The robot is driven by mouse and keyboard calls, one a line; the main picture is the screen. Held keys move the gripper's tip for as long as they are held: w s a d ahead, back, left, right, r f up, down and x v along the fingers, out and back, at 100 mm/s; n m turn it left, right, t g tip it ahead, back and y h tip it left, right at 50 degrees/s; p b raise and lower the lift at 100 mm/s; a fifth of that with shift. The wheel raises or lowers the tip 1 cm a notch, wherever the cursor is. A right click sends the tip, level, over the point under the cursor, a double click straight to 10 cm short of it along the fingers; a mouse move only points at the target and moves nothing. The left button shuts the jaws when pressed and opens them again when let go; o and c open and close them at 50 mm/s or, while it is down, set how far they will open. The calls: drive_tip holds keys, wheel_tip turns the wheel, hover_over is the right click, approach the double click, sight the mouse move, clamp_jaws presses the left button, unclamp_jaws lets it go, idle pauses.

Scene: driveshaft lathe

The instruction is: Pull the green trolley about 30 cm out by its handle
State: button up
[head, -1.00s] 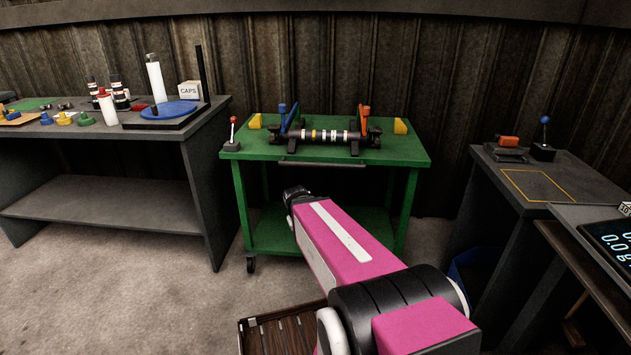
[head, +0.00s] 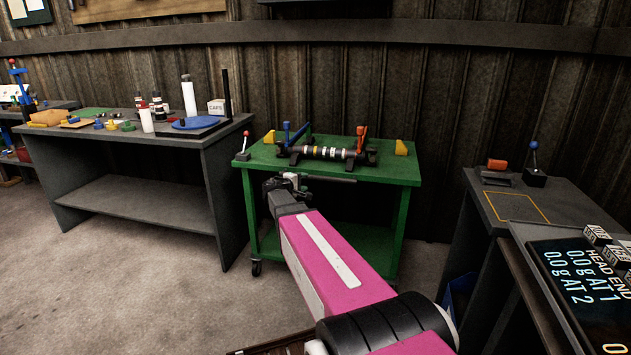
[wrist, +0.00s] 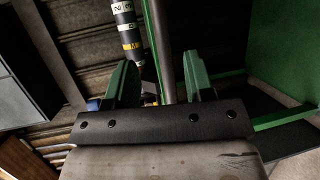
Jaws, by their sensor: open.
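The green trolley (head: 390,165) stands against the corrugated wall, with a dark handle bar (head: 330,179) along its front edge. My gripper (head: 287,181) is at the left part of the handle in the head view. In the wrist view my gripper (wrist: 160,80) is open, with a finger on each side of the grey handle bar (wrist: 160,35). The bar runs between the fingers; whether either finger touches it I cannot tell. A banded shaft (head: 325,152) lies in holders on the trolley top and also shows in the wrist view (wrist: 128,30).
A grey bench (head: 150,150) with bottles and a blue disc stands left of the trolley. A dark table (head: 560,190) and a scale display (head: 580,280) are on the right. Bare floor (head: 140,290) lies in front on the left.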

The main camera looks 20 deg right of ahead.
sight(315, 178)
drive_tip(key=x, duration=1)
drive_tip(key=shift+d+f, duration=0.1)
drive_tip(key=shift+f, duration=0.05)
clamp_jaws()
drive_tip(key=shift+s, duration=0.1)
